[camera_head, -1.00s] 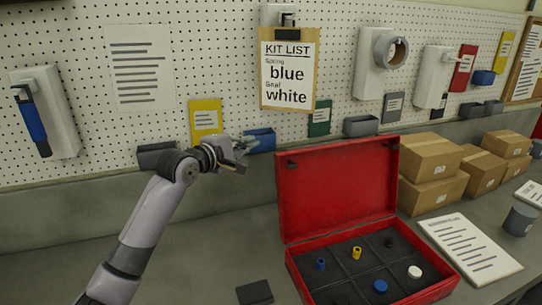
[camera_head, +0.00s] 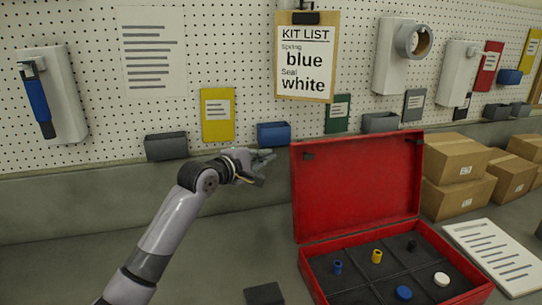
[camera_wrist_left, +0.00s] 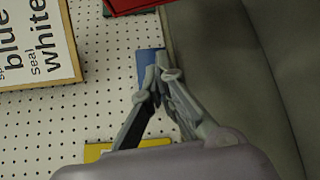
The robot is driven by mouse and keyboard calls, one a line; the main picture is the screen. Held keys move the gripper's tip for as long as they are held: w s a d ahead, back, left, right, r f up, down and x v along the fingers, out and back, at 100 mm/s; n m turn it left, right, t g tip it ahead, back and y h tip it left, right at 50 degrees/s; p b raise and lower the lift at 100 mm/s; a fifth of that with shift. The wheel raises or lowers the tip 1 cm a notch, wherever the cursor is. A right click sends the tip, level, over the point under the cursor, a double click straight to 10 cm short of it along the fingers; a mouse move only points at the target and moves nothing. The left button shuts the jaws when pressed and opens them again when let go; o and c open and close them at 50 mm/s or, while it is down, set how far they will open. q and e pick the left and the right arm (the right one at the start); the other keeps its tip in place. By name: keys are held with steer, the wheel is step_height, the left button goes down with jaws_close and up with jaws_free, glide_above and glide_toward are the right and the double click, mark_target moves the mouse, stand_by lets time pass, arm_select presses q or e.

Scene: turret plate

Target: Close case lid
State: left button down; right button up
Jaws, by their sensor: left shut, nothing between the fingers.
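The red case (camera_head: 312,262) stands open on the bench in the head view. Its lid (camera_head: 358,185) is raised nearly upright at the back. Inside the divided tray are a blue cylinder (camera_head: 337,267), a yellow cylinder (camera_head: 376,256), a small black piece (camera_head: 412,245), a blue disc (camera_head: 403,293) and a white disc (camera_head: 441,279). My left gripper (camera_head: 268,156) is shut and empty, left of the lid's upper left corner and apart from it in the picture. In the left wrist view its fingertips (camera_wrist_left: 160,68) meet. My right gripper is not in view.
A pegboard behind holds the kit list (camera_head: 306,60), reading spring blue and seal white. A blue bin (camera_head: 273,134) hangs behind my left gripper. Cardboard boxes (camera_head: 458,168) and a paper sheet (camera_head: 492,255) lie right of the case. A dark block (camera_head: 264,294) lies left of it.

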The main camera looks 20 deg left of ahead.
arm_select(q)
steer(key=w+d+p, duration=0.4)
steer(key=d, duration=0.1)
steer(key=shift+w+f+p, duration=0.2)
steer(key=shift+w+p, duration=0.2)
stand_by(0.4)
